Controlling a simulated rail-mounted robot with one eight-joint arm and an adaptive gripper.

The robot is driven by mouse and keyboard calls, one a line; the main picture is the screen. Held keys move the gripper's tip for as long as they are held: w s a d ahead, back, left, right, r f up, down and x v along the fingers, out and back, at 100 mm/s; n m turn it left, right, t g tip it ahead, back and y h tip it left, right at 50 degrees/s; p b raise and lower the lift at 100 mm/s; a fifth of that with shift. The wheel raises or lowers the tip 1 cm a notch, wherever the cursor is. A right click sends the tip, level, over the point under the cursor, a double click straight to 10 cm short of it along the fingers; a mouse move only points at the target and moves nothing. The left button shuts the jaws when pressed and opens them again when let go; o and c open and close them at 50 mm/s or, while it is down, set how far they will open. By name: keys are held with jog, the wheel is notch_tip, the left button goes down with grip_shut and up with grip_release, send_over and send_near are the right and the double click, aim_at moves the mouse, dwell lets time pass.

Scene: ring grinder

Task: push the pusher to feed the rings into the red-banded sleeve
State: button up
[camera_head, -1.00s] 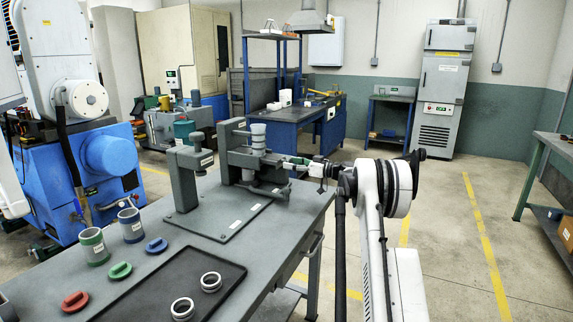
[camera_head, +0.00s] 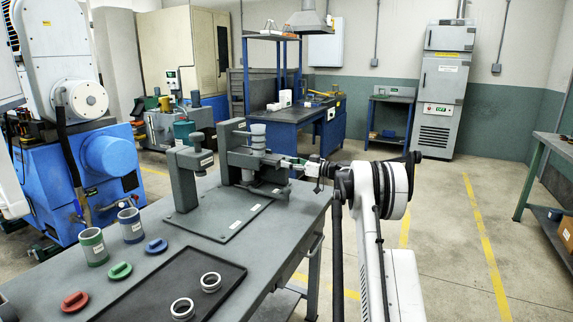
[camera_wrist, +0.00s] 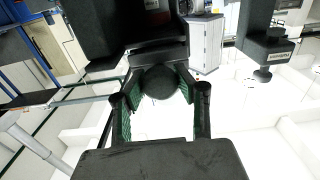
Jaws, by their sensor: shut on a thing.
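The grey feeding fixture (camera_head: 240,172) stands on the bench's far end, with a pale upright cylindrical stack (camera_head: 258,138) on it. My gripper (camera_head: 290,162) is at the fixture's right side. In the wrist view my gripper (camera_wrist: 160,100) has its green-padded fingers on either side of a dark round knob, which I take to be the pusher's end (camera_wrist: 160,83). The fingers are shut on it. I cannot make out a red-banded sleeve; the fixture's inside is hidden. A red oval piece (camera_head: 74,301) lies on the bench at the front left.
A green-banded sleeve (camera_head: 93,247) and a blue-banded sleeve (camera_head: 131,226) stand at the bench's left. Green (camera_head: 120,270) and blue (camera_head: 156,245) oval pieces lie beside them. A black tray (camera_head: 222,302) holds two rings (camera_head: 210,282). The floor right of my arm is clear.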

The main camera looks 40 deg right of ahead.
aim_at(276, 158)
jog(key=shift+x, duration=3.25)
jog(key=shift+s, duration=0.15)
jog(key=shift+b+v, duration=0.75)
jog(key=shift+v, duration=2.35)
jog(key=o, duration=1.1)
jog(key=shift+s+d, duration=0.1)
jog(key=shift+b+v, duration=0.3)
jog(key=shift+v, duration=2.1)
